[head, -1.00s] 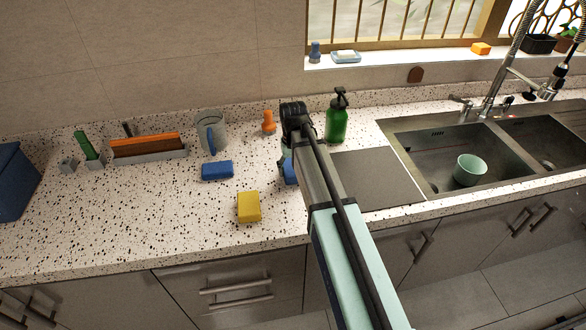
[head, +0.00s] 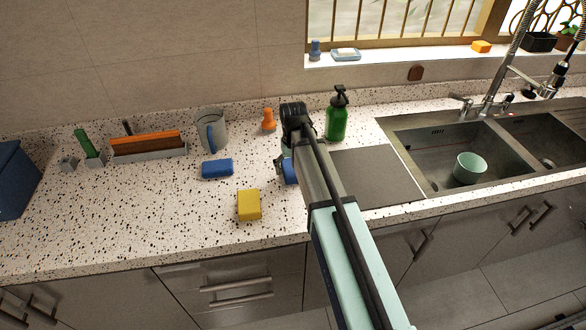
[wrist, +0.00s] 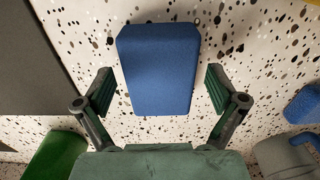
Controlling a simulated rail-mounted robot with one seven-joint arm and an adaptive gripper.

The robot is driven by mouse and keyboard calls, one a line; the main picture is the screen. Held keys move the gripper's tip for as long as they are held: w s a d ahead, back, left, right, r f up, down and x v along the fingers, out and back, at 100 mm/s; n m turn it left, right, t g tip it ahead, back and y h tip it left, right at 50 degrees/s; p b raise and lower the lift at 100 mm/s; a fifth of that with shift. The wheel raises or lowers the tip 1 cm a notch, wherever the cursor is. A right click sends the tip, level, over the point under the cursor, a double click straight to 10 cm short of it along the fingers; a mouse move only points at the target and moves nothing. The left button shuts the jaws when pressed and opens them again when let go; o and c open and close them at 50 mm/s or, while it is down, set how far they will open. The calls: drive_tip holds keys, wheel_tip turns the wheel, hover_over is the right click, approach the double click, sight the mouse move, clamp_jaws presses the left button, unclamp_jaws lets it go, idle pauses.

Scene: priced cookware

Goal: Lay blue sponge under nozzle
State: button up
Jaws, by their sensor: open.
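A blue sponge (wrist: 158,68) lies on the speckled counter, between the spread fingers of my gripper (wrist: 160,100) in the wrist view, with gaps on both sides. In the head view my arm hides most of this sponge (head: 290,171). My gripper (head: 284,166) is open and low over the counter. A second blue sponge (head: 217,169) lies to the left, and its edge shows in the wrist view (wrist: 303,105). A green bottle (head: 336,124) with a black pump nozzle (head: 340,97) stands behind my gripper. The sink tap (head: 494,88) has a spray nozzle (head: 558,80) at the right.
A yellow sponge (head: 249,206) lies in front, left of my arm. A grey mug (head: 213,131) and an orange object (head: 269,121) stand behind. A grey board (head: 376,178) lies right, beside the sink (head: 435,147) holding a mint bowl (head: 470,168). The left front counter is clear.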

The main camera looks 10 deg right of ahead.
wheel_tip(320, 180, up, 11)
drive_tip(key=b, duration=0.2)
drive_tip(key=shift+r+b, duration=0.15)
drive_tip(key=shift+b, duration=0.2)
drive_tip(key=shift+o, duration=0.5)
drive_tip(key=shift+r, duration=0.35)
